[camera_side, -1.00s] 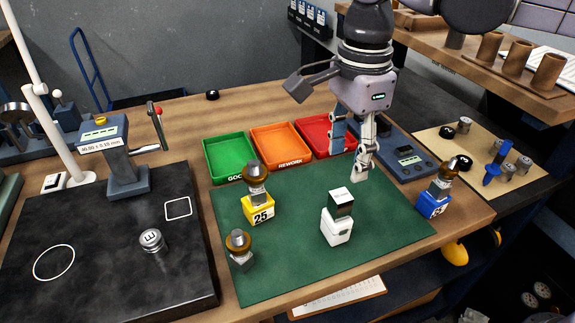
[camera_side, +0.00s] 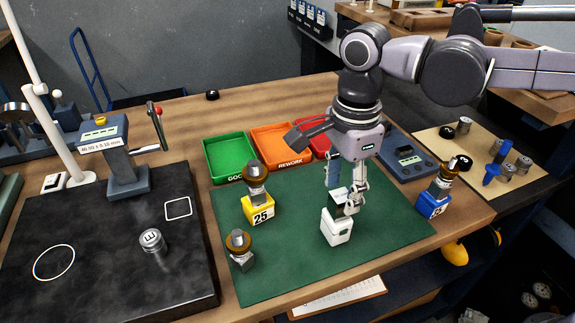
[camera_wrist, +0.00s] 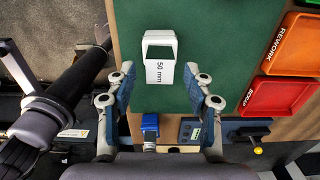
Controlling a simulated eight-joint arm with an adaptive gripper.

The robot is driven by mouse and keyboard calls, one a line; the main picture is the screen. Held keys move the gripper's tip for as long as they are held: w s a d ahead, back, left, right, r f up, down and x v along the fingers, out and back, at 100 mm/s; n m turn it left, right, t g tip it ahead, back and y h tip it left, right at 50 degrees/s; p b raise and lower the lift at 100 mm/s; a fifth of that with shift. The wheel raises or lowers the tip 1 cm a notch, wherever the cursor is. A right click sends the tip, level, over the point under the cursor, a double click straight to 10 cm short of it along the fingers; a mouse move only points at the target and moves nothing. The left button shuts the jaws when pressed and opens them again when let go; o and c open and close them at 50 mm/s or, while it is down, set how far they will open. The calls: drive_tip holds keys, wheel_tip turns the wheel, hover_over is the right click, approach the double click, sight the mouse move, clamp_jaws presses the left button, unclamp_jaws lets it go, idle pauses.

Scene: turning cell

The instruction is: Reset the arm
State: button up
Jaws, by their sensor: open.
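My gripper (camera_side: 346,200) is open and points down over the green mat (camera_side: 290,275), at the white block marked 50 mm (camera_side: 337,231). In the wrist view the gripper (camera_wrist: 163,88) has its two fingers apart, and the white block (camera_wrist: 160,72) shows between and just ahead of the fingertips. Nothing shows held between the fingers.
A yellow block marked 25 (camera_side: 259,209) with a brown-topped part stands on the mat, with another such part (camera_side: 240,250) nearby. A blue block (camera_side: 432,205) stands right. Green (camera_side: 229,178) and orange (camera_side: 283,167) trays lie behind. A grey gauge stand (camera_side: 124,165) is left.

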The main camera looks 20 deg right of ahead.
wheel_tip(320, 180, down, 2)
drive_tip(key=shift+f, duration=0.1)
drive_tip(key=r, duration=0.4)
drive_tip(key=shift+d+r, duration=0.3)
drive_tip(key=shift+d, duration=0.1)
drive_tip(key=d+r, duration=0.7)
drive_tip(key=d, duration=0.4)
drive_tip(key=shift+w+d+f+m, duration=0.1)
drive_tip(key=shift+w+f+m, duration=0.75)
drive_tip(key=shift+f, duration=1.45)
drive_tip(key=shift+w+d+f+m, duration=0.1)
drive_tip(key=shift+w+f+m, duration=0.7)
drive_tip(key=shift+f, duration=1.55)
drive_tip(key=shift+w+d+f+m, duration=0.1)
drive_tip(key=shift+w+f+m, duration=0.7)
drive_tip(key=shift+f, duration=1.5)
drive_tip(key=shift+w+n, duration=0.25)
